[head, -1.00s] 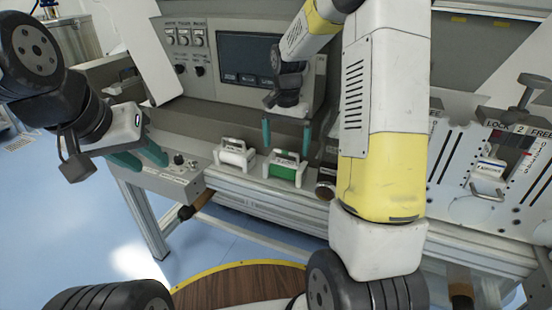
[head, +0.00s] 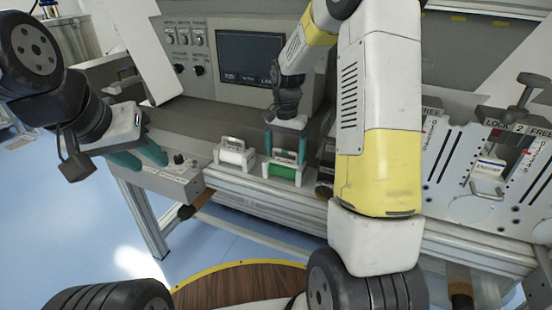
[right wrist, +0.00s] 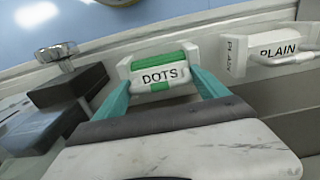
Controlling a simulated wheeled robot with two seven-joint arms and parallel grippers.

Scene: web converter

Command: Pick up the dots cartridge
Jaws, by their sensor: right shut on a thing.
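The dots cartridge (head: 283,170) is a white holder with a green roll, standing on the machine's front ledge. In the right wrist view its "DOTS" label (right wrist: 160,77) faces me. My right gripper (head: 285,150) has come down over it from above, and its teal fingers (right wrist: 163,88) are shut on the cartridge, one on each side. The cartridge still appears to sit at its place on the ledge. My left gripper (head: 141,160) is at the left, its teal fingers spread apart and empty, away from the cartridge.
The plain cartridge (head: 234,155), white with a white roll, stands just left of the dots one; its "PLAIN" label (right wrist: 280,50) shows in the wrist view. A dark cylindrical part (head: 325,182) is close on the right. The control panel (head: 245,58) rises behind.

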